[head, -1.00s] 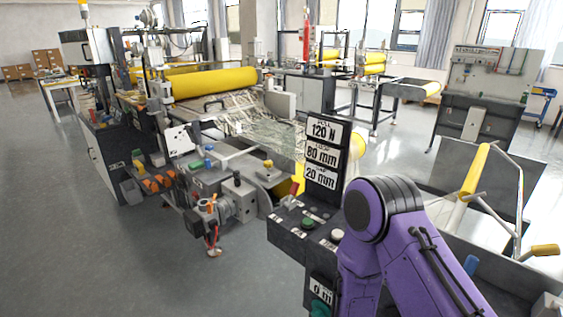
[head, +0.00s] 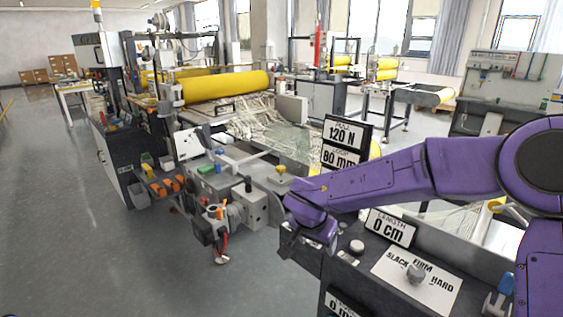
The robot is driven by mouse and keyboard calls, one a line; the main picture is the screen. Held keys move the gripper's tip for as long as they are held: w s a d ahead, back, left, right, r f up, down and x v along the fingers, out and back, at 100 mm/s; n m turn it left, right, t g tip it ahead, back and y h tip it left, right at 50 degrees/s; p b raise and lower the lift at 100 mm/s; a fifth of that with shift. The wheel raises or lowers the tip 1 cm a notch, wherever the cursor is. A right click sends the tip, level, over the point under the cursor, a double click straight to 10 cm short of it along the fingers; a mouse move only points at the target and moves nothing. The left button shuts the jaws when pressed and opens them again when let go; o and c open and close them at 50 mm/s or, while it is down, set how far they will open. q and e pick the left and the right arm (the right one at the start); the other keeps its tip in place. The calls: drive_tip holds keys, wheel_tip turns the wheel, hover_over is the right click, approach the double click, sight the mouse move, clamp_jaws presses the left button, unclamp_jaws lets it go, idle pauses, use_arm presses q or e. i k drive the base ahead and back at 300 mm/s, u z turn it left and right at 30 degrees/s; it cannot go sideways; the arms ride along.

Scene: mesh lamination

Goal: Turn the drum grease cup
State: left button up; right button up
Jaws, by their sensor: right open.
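I cannot tell for sure which part is the drum grease cup. A small yellow-topped fitting (head: 281,169) stands upright on the near end of the laminating machine, beside a grey block (head: 250,205) with a dark knob (head: 248,184). My right gripper (head: 289,244) hangs in front of the machine's near end, to the right of the grey block and below the yellow fitting. It is open, small and dark, apart from the fitting, with no object visible in it. My left gripper is out of view.
A control panel with a selector knob (head: 416,272) and a length sign (head: 390,227) lies under my right arm. A label post (head: 343,134) stands behind the arm. A yellow roller (head: 225,86) and mesh web (head: 240,120) lie farther back. Grey floor (head: 90,240) is clear at left.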

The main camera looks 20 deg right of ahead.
sight(280, 170)
drive_tip(key=i, duration=1.3)
drive_tip(key=u, duration=0.05)
